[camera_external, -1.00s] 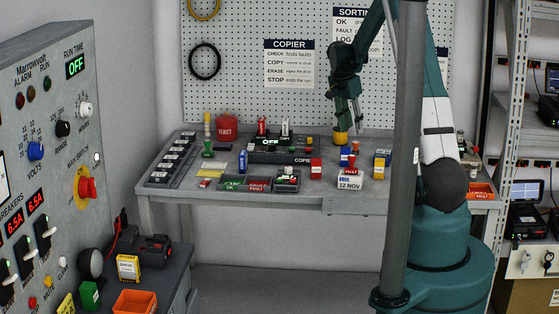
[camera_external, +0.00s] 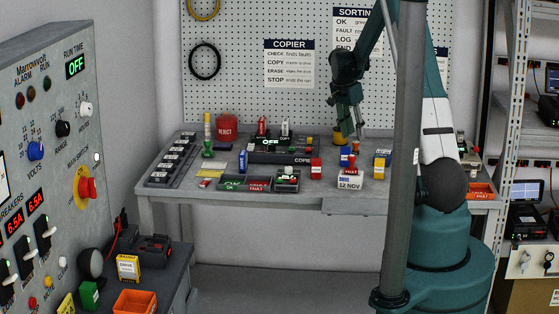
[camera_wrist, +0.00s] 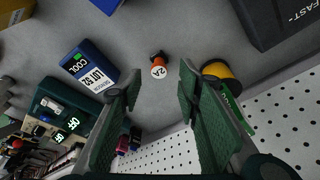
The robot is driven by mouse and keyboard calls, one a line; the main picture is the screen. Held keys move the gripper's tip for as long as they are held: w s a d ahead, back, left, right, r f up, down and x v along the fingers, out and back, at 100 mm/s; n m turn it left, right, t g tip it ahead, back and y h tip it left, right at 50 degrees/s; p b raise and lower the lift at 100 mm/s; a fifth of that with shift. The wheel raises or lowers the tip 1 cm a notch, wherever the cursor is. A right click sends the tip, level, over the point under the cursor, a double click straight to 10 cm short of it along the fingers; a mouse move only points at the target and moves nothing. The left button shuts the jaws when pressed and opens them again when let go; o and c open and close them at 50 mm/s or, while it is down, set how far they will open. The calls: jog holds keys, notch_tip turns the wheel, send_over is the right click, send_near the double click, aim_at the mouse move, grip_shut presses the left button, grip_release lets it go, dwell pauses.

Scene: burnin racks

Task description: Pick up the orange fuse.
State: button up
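The orange fuse (camera_wrist: 158,68) shows in the wrist view as a short orange cylinder with a dark end and a white "2A" label. It stands free on the grey bench, just beyond the gap between my fingertips. My gripper (camera_wrist: 158,92) is open with nothing between its fingers. In the external view my gripper (camera_external: 347,128) points down over the back of the bench, close to a yellow spool (camera_external: 340,140). I cannot clearly pick out the fuse in the external view.
In the wrist view a blue "COOL" box (camera_wrist: 89,70) lies left of the fuse and the yellow spool (camera_wrist: 221,74) right of it. A dark case (camera_wrist: 279,18) is at the upper right. The white pegboard (camera_wrist: 285,115) stands close behind. Bare bench surrounds the fuse.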

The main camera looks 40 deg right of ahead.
aim_at(356, 143)
jog(key=shift+x, duration=2.6)
jog(key=c, duration=0.9)
